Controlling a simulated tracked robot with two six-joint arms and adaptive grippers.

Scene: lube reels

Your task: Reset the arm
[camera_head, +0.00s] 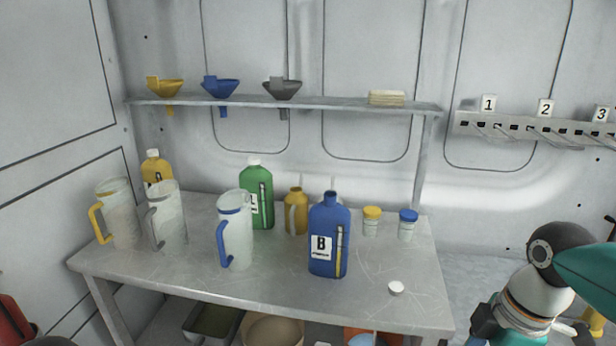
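My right arm shows at the lower right, beside the right end of the metal table (190,279). Its fingers are not visible. My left gripper is not in view. A blue bottle marked B (329,240) stands uncapped at the table's front. A small white cap (396,288) lies to its right. A green bottle (257,195) and a yellow bottle (153,168) stand farther back, both with white caps.
Clear jugs with a yellow handle (117,215), grey handle (166,218) and blue handle (236,232) stand on the table. Two small jars (371,222) stand at the right. Funnels (220,87) hang in the shelf (335,105). A numbered rack (530,130) is on the wall.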

